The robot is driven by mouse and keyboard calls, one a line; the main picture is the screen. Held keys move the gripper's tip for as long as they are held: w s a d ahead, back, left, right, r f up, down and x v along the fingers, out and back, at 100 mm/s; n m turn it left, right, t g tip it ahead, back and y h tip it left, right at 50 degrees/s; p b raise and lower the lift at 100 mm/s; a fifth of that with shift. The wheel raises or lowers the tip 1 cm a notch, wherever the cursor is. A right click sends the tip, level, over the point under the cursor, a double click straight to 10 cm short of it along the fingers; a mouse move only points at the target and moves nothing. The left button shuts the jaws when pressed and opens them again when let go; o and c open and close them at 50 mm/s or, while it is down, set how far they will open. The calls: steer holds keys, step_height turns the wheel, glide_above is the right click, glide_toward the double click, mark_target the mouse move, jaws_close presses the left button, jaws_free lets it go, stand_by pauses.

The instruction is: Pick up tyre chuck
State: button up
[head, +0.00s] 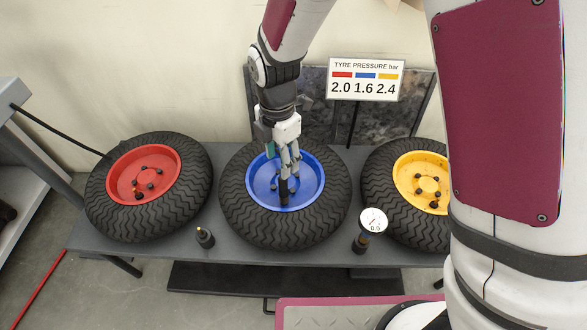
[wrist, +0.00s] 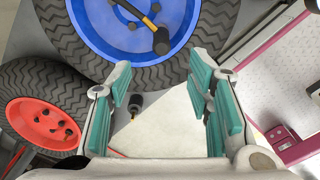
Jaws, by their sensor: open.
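A black piece with a brass stem (wrist: 160,38) shows over the blue wheel's hub in the wrist view, ahead of my fingertips. In the head view its dark body (head: 283,191) is beside my fingers and partly hidden. A second small black piece (head: 204,237) stands on the bench between the red and blue wheels; it also shows in the wrist view (wrist: 135,104). I cannot tell for sure which is the tyre chuck. My gripper (head: 289,165) points down over the blue wheel. Its green-padded fingers (wrist: 161,78) are open, with nothing held between them.
The red wheel (head: 112,180), blue wheel (head: 310,180) and yellow wheel (head: 405,185) lie on a grey bench (head: 225,252). A gauge (head: 373,220) stands at the bench front. A pressure sign (head: 366,78) stands behind. A black hose (head: 55,131) runs in from the left.

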mark_target(283, 191)
step_height(283, 191, down, 9)
steer(key=b, duration=0.2)
steer(key=shift+b, duration=0.35)
steer(key=shift+d+f+b, duration=0.15)
steer(key=shift+f+b, duration=1.15)
steer(key=shift+f, duration=1.35)
steer(key=shift+c, duration=0.6)
jaws_close()
